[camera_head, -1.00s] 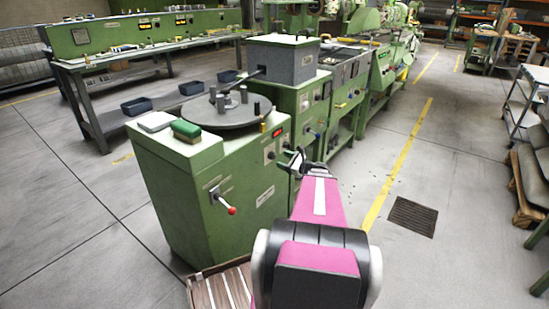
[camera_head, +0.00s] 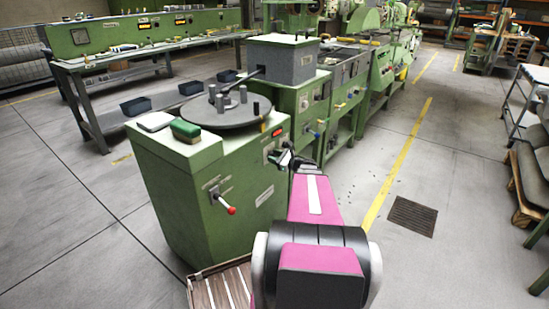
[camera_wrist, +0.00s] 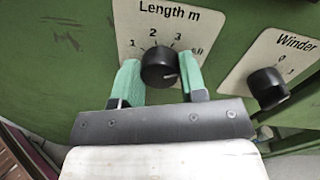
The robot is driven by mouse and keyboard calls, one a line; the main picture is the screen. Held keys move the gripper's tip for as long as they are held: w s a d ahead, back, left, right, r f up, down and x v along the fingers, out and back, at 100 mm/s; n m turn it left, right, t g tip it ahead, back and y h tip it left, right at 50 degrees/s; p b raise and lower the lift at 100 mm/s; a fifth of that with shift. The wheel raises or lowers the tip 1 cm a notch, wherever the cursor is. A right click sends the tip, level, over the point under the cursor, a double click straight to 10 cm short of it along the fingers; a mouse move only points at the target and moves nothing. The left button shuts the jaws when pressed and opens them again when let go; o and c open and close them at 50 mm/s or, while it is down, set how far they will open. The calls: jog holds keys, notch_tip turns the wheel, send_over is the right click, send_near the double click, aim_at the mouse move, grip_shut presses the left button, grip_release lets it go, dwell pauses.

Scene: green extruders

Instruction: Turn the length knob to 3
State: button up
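My gripper (camera_wrist: 160,80) is open, with one green-tipped finger on each side of the knob. The fingers are close to the knob's sides; I cannot tell if they touch it. In the head view my gripper (camera_head: 285,160) is at the front panel of the green machine (camera_head: 235,185), and it hides the knob there.
A second black knob, labelled "Winder" (camera_wrist: 267,86), is close to the right of my gripper. A red-tipped lever (camera_head: 223,203) sticks out from the machine front at left. A slatted pallet (camera_head: 222,288) lies on the floor below.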

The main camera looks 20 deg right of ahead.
jog(key=shift+n, duration=0.4)
jog(key=n, duration=0.3)
jog(key=shift+n, duration=1.8)
jog(key=o, duration=0.9)
jog(key=shift+s, duration=0.1)
jog(key=v, duration=1)
jog(key=shift+s+d+r, duration=0.1)
jog(key=shift+s+r, duration=0.05)
jog(key=shift+s, duration=0.15)
